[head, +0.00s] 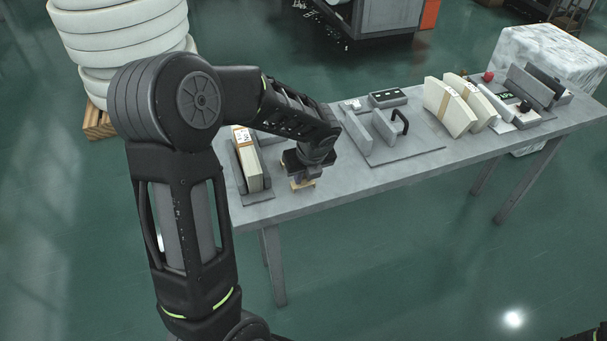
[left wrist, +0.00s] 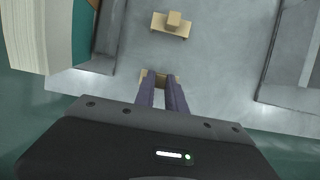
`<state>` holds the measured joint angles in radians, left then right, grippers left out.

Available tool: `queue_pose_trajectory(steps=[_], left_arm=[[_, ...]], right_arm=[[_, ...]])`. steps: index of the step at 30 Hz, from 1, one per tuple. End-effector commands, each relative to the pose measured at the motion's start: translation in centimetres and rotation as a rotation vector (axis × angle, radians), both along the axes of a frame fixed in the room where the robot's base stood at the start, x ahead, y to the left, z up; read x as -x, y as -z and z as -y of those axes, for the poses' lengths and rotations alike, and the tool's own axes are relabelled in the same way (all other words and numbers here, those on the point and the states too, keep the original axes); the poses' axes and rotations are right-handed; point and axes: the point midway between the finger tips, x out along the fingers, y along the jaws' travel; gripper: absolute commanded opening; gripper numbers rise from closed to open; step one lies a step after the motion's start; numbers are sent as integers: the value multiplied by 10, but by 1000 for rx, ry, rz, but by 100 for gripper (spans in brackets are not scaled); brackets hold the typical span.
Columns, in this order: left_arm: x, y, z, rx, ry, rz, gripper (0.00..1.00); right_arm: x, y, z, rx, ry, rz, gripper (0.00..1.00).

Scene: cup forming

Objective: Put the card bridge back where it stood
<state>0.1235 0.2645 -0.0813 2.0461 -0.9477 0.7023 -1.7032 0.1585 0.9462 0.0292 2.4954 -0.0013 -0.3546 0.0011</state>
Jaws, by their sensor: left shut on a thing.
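My left gripper (head: 302,178) is over the front part of the grey table, between the left tray and the middle fixture. In the left wrist view its two dark fingers (left wrist: 161,84) are close together on a small tan card bridge (left wrist: 160,75), mostly hidden by them. The held card bridge also shows under the gripper in the head view (head: 302,186). A second tan piece (left wrist: 172,24), a flat strip with a small block on it, lies farther ahead in the left wrist view.
A grey tray (head: 258,197) with a banded stack of pale blanks (head: 248,165) is left of the gripper. A grey fixture (head: 385,127) stands to the right. Farther right are fanned blanks (head: 452,107) and a device with a green display (head: 506,97).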

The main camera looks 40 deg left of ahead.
Motion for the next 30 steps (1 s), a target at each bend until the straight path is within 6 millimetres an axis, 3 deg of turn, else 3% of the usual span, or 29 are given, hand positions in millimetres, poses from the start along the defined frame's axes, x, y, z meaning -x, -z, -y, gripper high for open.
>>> queue_pose_trajectory(steps=[1, 2, 9, 21, 30], left_arm=[[0, 3, 0, 0, 0, 0, 0], [0, 2, 0, 0, 0, 0, 17], [0, 2, 0, 0, 0, 0, 36], [0, -5, 1, 0, 0, 1, 37], [9, -52, 15, 0, 0, 5, 37]], right_arm=[[0, 2, 0, 0, 0, 0, 0], [0, 2, 0, 0, 0, 0, 0], [0, 1, 0, 0, 0, 0, 0], [0, -1, 0, 0, 0, 0, 0], [0, -3, 0, 0, 0, 0, 0]])
